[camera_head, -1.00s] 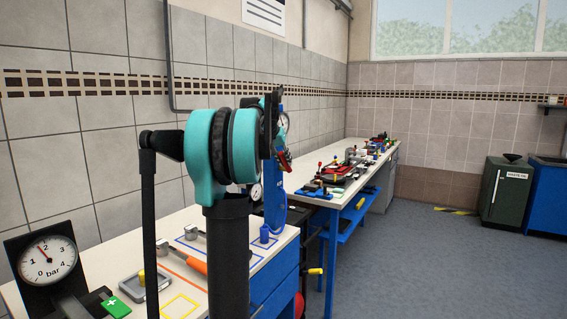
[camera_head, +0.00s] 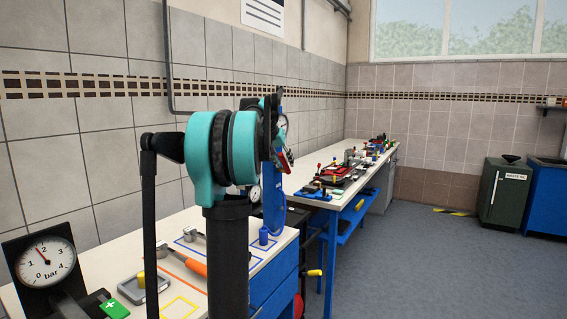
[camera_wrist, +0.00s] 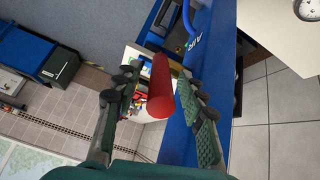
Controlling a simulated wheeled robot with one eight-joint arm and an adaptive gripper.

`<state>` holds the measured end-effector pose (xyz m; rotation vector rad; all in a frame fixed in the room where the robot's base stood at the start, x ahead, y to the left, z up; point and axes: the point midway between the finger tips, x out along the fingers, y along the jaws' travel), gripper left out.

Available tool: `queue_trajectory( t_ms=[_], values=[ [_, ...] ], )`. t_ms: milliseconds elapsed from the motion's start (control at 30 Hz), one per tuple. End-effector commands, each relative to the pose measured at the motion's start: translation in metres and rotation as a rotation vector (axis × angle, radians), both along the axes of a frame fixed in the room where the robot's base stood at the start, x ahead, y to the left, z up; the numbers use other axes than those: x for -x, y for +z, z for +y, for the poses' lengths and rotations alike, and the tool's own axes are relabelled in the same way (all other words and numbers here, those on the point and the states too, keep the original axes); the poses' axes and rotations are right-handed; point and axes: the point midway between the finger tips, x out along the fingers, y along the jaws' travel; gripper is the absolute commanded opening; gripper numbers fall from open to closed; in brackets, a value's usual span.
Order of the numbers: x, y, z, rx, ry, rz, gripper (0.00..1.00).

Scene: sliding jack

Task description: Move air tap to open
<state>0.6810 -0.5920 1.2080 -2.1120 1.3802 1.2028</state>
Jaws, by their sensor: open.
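A red cylindrical handle (camera_wrist: 161,88), which looks like the air tap's lever, shows in the wrist view in front of a blue panel (camera_wrist: 212,85) marked AIR. My gripper (camera_wrist: 156,76) is open, with one finger on each side of the red handle. The right finger's pads look close to it; I cannot tell whether they touch. In the head view my arm hides most of the gripper and the tap. A small red part (camera_head: 287,161) shows just right of my wrist, by the blue panel (camera_head: 274,190).
A pressure gauge (camera_head: 46,262) stands at the left on the near bench (camera_head: 215,278), with an orange-handled tool (camera_head: 196,266). A longer bench with several tools runs to the back wall. The floor (camera_head: 420,260) on the right is clear.

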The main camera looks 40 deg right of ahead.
Motion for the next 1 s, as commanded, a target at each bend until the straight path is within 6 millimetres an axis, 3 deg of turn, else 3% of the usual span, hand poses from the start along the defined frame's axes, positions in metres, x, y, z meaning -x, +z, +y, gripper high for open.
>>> queue_trajectory(
  t_ms=[167, 600, 1000],
  values=[
    [0.003, 0.013, 0.01, 0.0, 0.001, 0.001, 0.41],
    [0.016, 0.079, 0.058, 0.0, 0.001, 0.0, 0.41],
    [0.02, 0.095, 0.069, 0.0, 0.0, 0.0, 0.41]
  ],
)
